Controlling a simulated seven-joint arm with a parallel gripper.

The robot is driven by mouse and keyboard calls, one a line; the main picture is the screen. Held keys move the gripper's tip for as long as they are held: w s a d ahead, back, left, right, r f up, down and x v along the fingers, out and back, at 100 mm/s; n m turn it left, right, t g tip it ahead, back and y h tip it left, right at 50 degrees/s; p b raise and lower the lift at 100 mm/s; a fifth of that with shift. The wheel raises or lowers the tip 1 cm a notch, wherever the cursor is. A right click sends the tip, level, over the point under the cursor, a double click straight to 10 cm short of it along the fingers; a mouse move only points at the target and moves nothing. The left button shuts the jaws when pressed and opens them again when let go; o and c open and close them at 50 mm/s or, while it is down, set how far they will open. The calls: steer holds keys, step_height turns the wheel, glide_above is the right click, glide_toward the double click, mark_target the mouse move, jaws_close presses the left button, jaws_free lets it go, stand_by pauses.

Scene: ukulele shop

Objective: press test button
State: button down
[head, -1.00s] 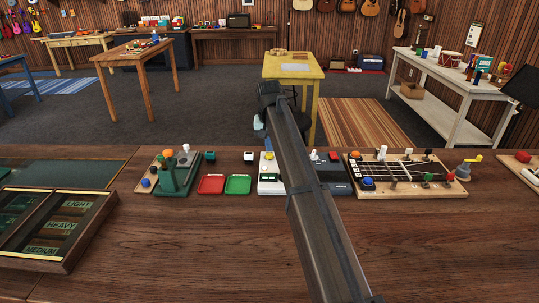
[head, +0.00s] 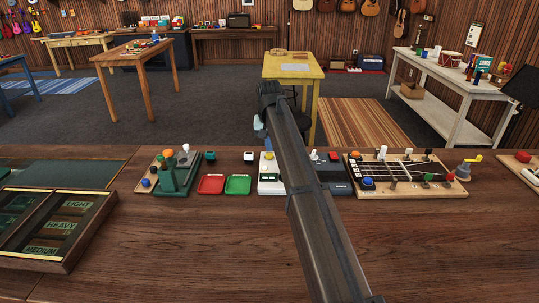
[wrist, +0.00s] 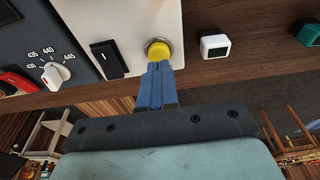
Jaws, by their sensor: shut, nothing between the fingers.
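A round yellow button (wrist: 158,49) in a metal ring sits on the pale face of a white device (wrist: 135,22). The device (head: 269,186) stands on the wooden bench in the head view, partly covered by my arm. The yellow button also shows there (head: 269,155). My gripper (wrist: 160,66) has its blue fingers shut together, with nothing between them. In the wrist view the fingertips overlap the lower edge of the button. I cannot tell whether they touch it or hover just above. No lettering shows on the button.
A black switch (wrist: 109,59) is beside the button on the same device. A dark tuner box with a white dial (wrist: 55,73) adjoins it. A small white block (wrist: 214,45) lies on the other side. Red (head: 211,184) and green (head: 238,185) trays are to the left.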

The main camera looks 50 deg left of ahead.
steer(key=shift+f, duration=1.05)
steer(key=shift+r, duration=0.15)
step_height(320, 180, up, 7)
steer(key=shift+r, duration=0.15)
stand_by(0.9)
stand_by(0.7)
